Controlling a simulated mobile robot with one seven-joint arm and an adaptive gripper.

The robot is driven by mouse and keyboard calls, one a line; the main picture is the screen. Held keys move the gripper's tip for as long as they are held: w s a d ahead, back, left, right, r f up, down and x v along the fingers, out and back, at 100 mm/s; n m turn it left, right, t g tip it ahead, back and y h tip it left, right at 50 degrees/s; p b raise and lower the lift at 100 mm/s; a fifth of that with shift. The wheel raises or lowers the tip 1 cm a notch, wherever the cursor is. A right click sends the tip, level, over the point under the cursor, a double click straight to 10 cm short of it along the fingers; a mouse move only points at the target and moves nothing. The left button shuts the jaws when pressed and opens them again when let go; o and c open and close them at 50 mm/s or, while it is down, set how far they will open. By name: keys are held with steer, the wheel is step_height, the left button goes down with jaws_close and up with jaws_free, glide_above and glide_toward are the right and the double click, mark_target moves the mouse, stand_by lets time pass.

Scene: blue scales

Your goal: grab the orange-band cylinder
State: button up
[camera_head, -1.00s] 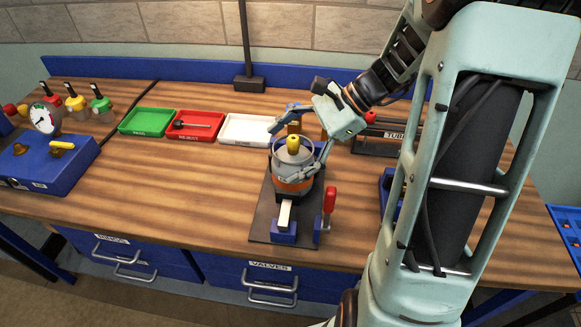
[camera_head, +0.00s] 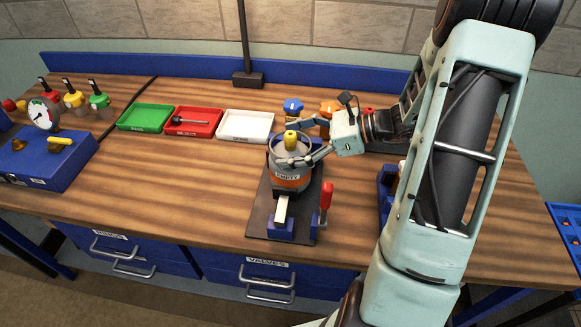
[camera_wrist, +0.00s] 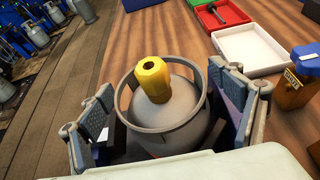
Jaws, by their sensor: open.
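The orange-band cylinder (camera_head: 289,183) is a grey gas bottle with a yellow valve on top, a collar around the valve, an orange band and a label reading EMPTY. It stands upright in a fixture on a dark plate (camera_head: 256,222). My gripper (camera_head: 303,148) reaches in from the right at the height of its collar, with one finger across the near side. In the wrist view the cylinder (camera_wrist: 170,128) lies between my open fingers (camera_wrist: 165,118), one pad on each side. I cannot tell whether either pad touches it.
Green (camera_head: 147,118), red (camera_head: 193,121) and white (camera_head: 246,125) trays lie behind to the left. Blue-topped (camera_head: 293,106) and orange-topped (camera_head: 328,108) valves stand just behind the cylinder. A red-handled clamp (camera_head: 326,196) stands at the plate's front right.

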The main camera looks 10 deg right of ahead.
mark_target(271, 154)
steer(key=p+x, duration=0.1)
steer(key=x, duration=0.4)
steer(key=shift+s, duration=0.15)
steer(key=shift+r, duration=0.1)
jaws_close()
stand_by(0.4)
